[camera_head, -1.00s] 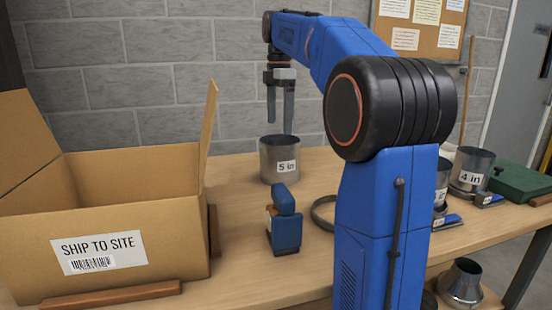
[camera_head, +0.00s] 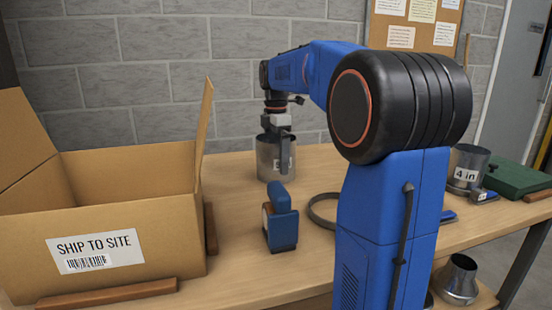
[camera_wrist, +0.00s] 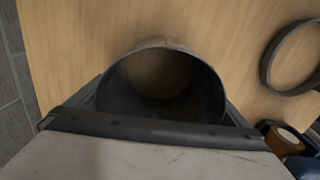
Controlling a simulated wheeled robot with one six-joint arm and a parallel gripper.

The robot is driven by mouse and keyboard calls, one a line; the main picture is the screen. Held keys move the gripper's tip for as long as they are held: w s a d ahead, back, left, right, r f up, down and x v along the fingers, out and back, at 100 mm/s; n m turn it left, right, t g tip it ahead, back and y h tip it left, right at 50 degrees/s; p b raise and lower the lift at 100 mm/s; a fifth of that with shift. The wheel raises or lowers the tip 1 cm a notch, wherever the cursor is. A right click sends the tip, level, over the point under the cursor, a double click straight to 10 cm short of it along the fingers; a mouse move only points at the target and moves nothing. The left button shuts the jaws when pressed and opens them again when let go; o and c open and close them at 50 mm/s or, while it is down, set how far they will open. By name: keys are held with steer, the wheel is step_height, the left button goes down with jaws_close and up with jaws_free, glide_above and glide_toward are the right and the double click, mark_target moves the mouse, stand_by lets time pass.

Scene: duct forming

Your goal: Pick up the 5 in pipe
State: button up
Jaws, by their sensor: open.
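The 5 in pipe (camera_head: 268,160) is a short grey metal cylinder standing upright on the table behind the blue tool. Its label is partly hidden by a finger of my gripper (camera_head: 277,150). My gripper is lowered over the pipe and its jaws are open. In the wrist view, the pipe (camera_wrist: 160,52) shows its round open mouth, with a gripper finger on either side of it. I cannot tell whether the fingers touch the pipe wall.
An open cardboard box (camera_head: 150,262) marked SHIP TO SITE stands at the left. A blue tool (camera_head: 283,222) stands in front of the pipe, and a dark ring (camera_head: 318,218) lies to its right. A 4 in pipe (camera_head: 467,163) and a green case (camera_head: 517,180) are at the right.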

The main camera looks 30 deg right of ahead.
steer(key=shift+f, duration=1.35)
steer(key=shift+c, duration=0.3)
steer(key=c, duration=0.8)
steer(key=shift+r, duration=0.1)
